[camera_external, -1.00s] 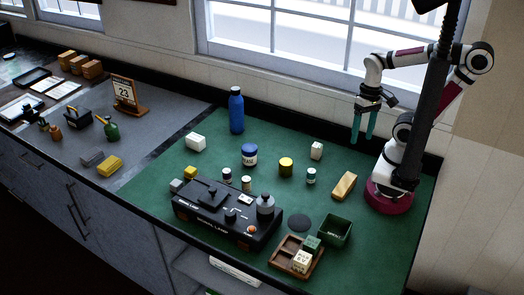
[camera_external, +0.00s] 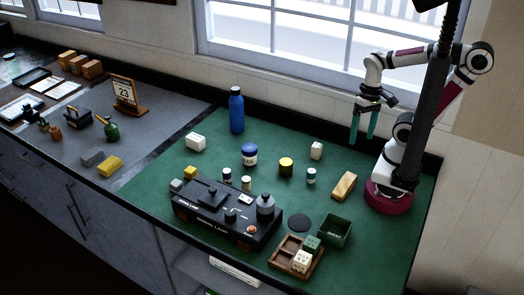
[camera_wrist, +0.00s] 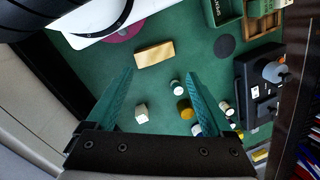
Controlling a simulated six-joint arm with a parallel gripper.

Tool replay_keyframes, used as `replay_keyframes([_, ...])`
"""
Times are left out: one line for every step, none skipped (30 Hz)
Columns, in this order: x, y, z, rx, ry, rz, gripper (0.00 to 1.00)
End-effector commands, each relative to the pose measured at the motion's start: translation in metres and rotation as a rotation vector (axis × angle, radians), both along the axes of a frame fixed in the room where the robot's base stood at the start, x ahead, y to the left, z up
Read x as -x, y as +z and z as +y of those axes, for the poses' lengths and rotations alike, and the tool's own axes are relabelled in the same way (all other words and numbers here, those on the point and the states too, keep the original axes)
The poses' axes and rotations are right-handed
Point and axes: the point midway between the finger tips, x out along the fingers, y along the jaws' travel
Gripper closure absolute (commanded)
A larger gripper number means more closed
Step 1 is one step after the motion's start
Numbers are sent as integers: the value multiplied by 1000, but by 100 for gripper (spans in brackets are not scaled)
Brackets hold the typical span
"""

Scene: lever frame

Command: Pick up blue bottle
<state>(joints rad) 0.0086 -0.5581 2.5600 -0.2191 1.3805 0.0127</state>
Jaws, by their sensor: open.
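The blue bottle (camera_external: 236,110) stands upright at the back of the green mat, near the wall below the window, in the external view. It has a dark cap. I cannot make it out in the wrist view. My gripper (camera_external: 363,128) hangs above the right part of the mat, pointing down, well to the right of the bottle. Its teal fingers are open and empty. In the wrist view my gripper (camera_wrist: 160,88) shows its two fingers spread apart, with the mat and small items far below.
A gold bar (camera_external: 344,186) lies near my base. A black device (camera_external: 222,221) and a green bin (camera_external: 336,231) are in front.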

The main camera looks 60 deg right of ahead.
Motion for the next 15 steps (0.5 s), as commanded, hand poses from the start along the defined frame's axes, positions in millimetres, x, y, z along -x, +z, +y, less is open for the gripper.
replay_keyframes([0,0,0,0,0,0,4])
replay_keyframes([0,0,0,0,0,0,0])
replay_keyframes([0,0,0,0,0,0,0])
replay_keyframes([0,0,0,0,0,0,0])
replay_keyframes([0,0,0,0,0,0,0])
replay_keyframes([0,0,0,0,0,0,0])
replay_keyframes([0,0,0,0,0,0,0])
replay_keyframes([-1,0,0,0,0,-1,0])
replay_keyframes([-5,-1,0,1,1,-10,0])
replay_keyframes([-14,-2,0,2,5,-27,0])
replay_keyframes([-26,-5,0,6,9,-54,0])
replay_keyframes([-51,-9,-1,9,12,-108,0])
replay_keyframes([-75,-14,-1,13,10,-159,0])
replay_keyframes([-103,-19,-1,19,7,-220,0])
replay_keyframes([-143,-27,-2,29,-8,-313,0])
